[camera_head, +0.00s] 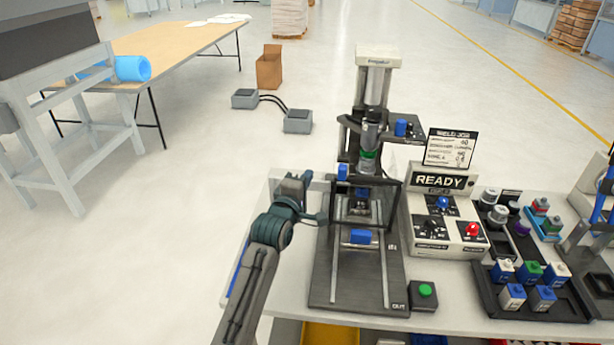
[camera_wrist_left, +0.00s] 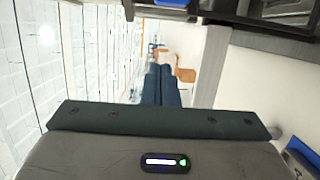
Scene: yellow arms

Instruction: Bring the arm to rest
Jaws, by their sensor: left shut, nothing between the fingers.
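My left arm, dark grey and teal, comes in from the bottom left of the head view. Its left gripper (camera_head: 311,200) is at the left side of the press machine (camera_head: 376,90), close to its frame; I cannot tell whether they touch. In the left wrist view the two dark blue fingers (camera_wrist_left: 162,72) lie together, shut, with nothing between them. My right gripper is not in view.
A control box with a READY sign (camera_head: 441,181) stands right of the press. A green button box (camera_head: 424,293) is in front, and a black tray (camera_head: 535,300) with several blocks lies at right. Open floor (camera_head: 180,250) lies left of the bench.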

